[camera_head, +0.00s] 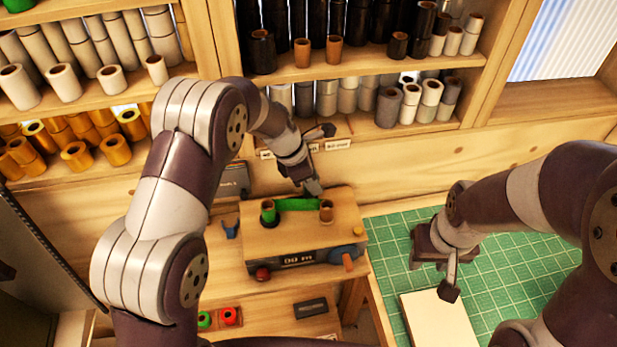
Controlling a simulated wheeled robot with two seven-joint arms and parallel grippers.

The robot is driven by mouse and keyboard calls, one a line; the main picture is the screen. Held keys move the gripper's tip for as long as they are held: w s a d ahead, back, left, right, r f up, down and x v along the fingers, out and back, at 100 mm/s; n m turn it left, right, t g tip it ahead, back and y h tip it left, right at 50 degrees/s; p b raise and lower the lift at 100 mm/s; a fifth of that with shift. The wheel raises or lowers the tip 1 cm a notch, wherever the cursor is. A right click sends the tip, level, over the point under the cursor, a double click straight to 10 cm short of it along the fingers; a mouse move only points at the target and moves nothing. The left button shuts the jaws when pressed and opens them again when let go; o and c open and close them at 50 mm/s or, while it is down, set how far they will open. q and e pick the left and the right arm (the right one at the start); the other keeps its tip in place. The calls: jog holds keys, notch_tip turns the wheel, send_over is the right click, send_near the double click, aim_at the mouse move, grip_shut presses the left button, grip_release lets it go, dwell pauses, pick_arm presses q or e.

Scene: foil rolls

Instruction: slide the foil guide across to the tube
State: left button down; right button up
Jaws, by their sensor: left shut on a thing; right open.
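A wooden winding machine (290,240) stands on the wooden bench. A green foil roll (268,214) stands upright at its left, and a brown tube (326,213) stands upright at its right. A green foil strip (296,204) spans from the roll almost to the tube. My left gripper (314,190) is at the strip's right end, just behind the tube, shut on the small foil guide, which its fingers largely hide. Whether the foil touches the tube is unclear. My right gripper (451,283) is open and empty above the green mat, by a pale board.
The machine has a display, a red knob (262,273) and an orange-brown handle (349,262) at its front. The pale board (437,322) lies on the green cutting mat (510,262). Shelves (370,62) of foil rolls stand behind. The mat's middle is clear.

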pick_arm(q)
jog(key=c, duration=1)
grip_release()
jog(key=shift+w+d+r, duration=0.1)
jog(key=shift+d+r, duration=0.05)
jog(key=shift+o, duration=0.2)
jog(key=shift+d, duration=0.15)
jog(key=shift+a+r, duration=0.1)
jog(key=shift+a, duration=0.2)
jog(key=b+v, duration=0.2)
jog(key=v, duration=1)
jog(key=shift+r, duration=0.15)
pick_arm(e)
notch_tip(320, 180, down, 2)
jog(key=shift+d+f, duration=0.1)
jog(key=shift+d, duration=0.05)
pick_arm(q)
jog(key=shift+d, duration=0.2)
